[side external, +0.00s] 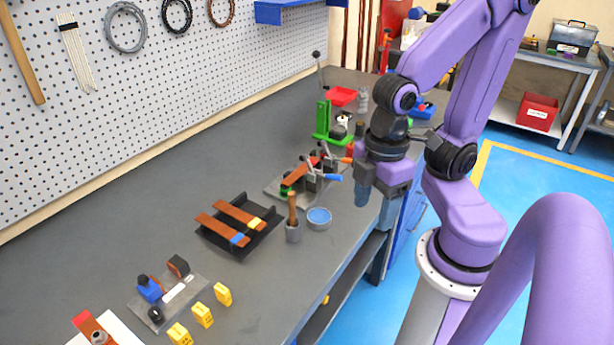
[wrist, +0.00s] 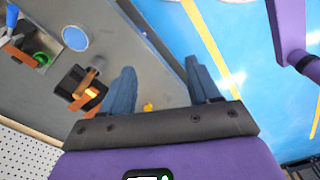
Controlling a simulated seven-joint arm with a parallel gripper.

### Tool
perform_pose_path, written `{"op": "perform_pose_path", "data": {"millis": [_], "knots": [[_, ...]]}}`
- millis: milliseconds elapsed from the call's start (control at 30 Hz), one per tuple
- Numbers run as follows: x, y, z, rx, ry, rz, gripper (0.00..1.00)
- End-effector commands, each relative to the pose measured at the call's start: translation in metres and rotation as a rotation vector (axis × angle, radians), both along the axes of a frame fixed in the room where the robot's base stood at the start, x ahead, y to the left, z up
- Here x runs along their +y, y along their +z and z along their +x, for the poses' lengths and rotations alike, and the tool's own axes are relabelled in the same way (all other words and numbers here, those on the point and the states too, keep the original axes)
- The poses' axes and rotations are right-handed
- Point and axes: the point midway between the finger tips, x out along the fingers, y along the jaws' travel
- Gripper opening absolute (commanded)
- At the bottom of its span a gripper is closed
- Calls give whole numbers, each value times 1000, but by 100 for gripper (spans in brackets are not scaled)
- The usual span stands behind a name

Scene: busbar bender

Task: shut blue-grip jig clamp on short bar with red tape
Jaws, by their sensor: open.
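The jig (side external: 275,190) is a grey plate near the middle of the bench. A copper bar with red tape (side external: 297,176) lies on it. The blue-grip clamp (side external: 333,177) stands at the jig's right side, its grip pointing toward the bench front. An orange-red grip (side external: 346,160) shows just beyond it. The blue grip (wrist: 12,16) is at the top left edge in the wrist view. Whether the clamp presses the bar is too small to tell. My gripper (side external: 376,200) points down, open and empty, right of the blue grip and apart from it.
A blue dish (side external: 319,217) and a cup with a wooden-handled tool (side external: 293,232) stand in front of the jig. A black tray (side external: 260,243) holds bars with blue and yellow tape. A green stand (side external: 323,122) is behind. The bench's front edge lies close to my gripper.

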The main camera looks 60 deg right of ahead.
Motion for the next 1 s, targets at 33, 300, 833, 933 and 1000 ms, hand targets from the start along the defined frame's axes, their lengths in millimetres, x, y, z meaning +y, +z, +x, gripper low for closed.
{"op": "perform_pose_path", "data": {"millis": [33,300,833,933,1000], "knots": [[0,0,0,0,-1,0,48],[0,1,15,6,-182,14,0],[-17,9,88,41,-1138,87,0],[-23,10,101,49,-1321,103,0],[-27,11,110,57,-1450,114,0]]}}
